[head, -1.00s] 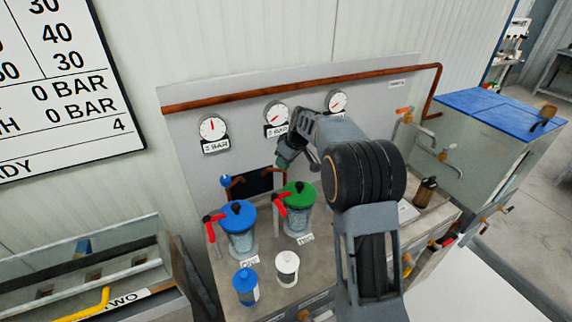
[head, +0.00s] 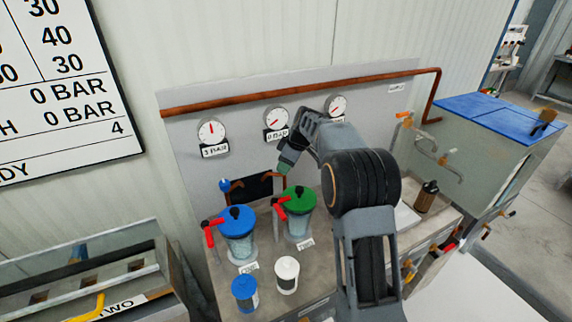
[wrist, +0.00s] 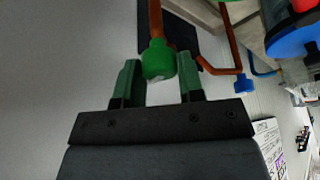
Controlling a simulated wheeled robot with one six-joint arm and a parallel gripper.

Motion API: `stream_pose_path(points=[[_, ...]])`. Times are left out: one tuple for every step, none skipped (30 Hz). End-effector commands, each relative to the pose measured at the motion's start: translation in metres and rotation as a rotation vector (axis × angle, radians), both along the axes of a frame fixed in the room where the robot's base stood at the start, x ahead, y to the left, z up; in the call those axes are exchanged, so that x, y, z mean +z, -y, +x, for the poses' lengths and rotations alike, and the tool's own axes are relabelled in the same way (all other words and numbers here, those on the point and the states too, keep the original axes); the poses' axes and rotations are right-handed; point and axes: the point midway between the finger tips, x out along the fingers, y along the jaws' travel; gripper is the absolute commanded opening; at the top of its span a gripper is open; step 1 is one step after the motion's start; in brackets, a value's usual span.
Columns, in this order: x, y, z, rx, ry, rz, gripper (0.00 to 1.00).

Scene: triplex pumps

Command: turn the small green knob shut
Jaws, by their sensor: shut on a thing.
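The small green knob (wrist: 158,60) hangs on a copper pipe end in the wrist view. It sits between the two green fingers of my gripper (wrist: 158,72), which is shut on it. In the head view my gripper (head: 287,162) reaches down to the pipework behind the green-lidded filter, in front of the grey panel. The knob is hard to tell from my fingers there. The small blue knob (head: 224,185) is to the left, on its own copper pipe, and it also shows in the wrist view (wrist: 243,84).
The blue-lidded filter (head: 238,225) and green-lidded filter (head: 299,206), with red handles, stand close in front of the pipes. Blue (head: 245,289) and white (head: 287,274) canisters stand nearer. The middle gauge (head: 276,116) hangs just above my wrist. A copper pipe (head: 300,89) crosses the panel.

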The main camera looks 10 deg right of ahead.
Motion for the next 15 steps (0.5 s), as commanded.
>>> stream_pose_path(points=[[0.0009,-0.0001,0.0004,0.001,0.003,-0.001,0.12],[0.0009,-0.0001,0.0004,0.001,0.003,-0.001,0.12],[0.0009,0.0,0.0005,0.001,0.004,-0.001,0.12],[0.0009,-0.0001,0.0004,0.001,0.004,-0.001,0.12],[0.0009,-0.0001,0.0004,0.001,0.004,-0.001,0.12],[0.0009,-0.0001,0.0004,0.0,0.003,-0.001,0.39],[0.0008,0.0,0.0004,0.0,0.002,0.0,0.42],[0.0007,0.0,0.0004,0.0,0.002,0.0,0.45],[0.0007,0.0,0.0003,0.0,0.002,0.0,0.49],[0.0006,0.0001,0.0003,0.0,0.002,-0.001,0.52],[0.0005,0.0,0.0002,-0.001,0.002,-0.001,0.55],[0.0004,0.0001,0.0002,-0.001,0.002,-0.001,0.58],[0.0004,0.0002,0.0001,-0.001,0.002,-0.001,0.6],[0.0003,0.0001,0.0002,0.0,0.001,-0.001,0.6],[0.0003,0.0002,0.0001,0.0,0.001,-0.001,0.6]])
